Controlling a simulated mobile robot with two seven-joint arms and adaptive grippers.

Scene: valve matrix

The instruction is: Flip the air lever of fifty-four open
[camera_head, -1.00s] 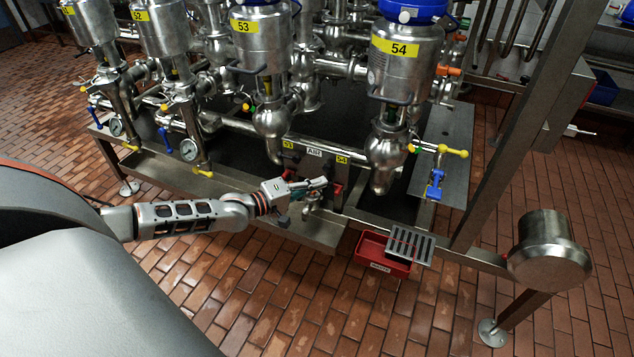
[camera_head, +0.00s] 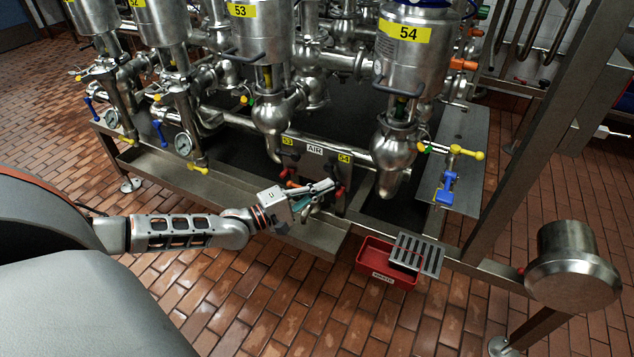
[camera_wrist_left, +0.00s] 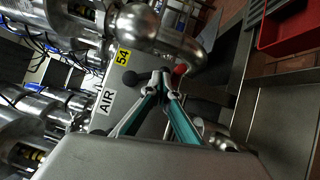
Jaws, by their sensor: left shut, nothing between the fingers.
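The air panel (camera_head: 314,170) stands low between the valves, with an AIR label and yellow 53 and 54 tags (camera_head: 344,158). The red air lever of fifty-four (camera_head: 340,189) is below the 54 tag, partly hidden by my left gripper (camera_head: 332,185). That gripper is shut and empty, its fingertips right by the lever; I cannot tell whether they touch. In the left wrist view the shut fingertips (camera_wrist_left: 163,74) are just left of a bit of red lever (camera_wrist_left: 180,70), near the 54 tag (camera_wrist_left: 123,57). The lever's position is unclear. My right gripper is not in view.
The red lever of fifty-three (camera_head: 285,174) is left on the same panel. Valve 54 (camera_head: 395,140) hangs just right of it. A steel trough edge (camera_head: 310,235) runs below my gripper. A red bin (camera_head: 372,262) under a grate (camera_head: 418,255) is to the lower right.

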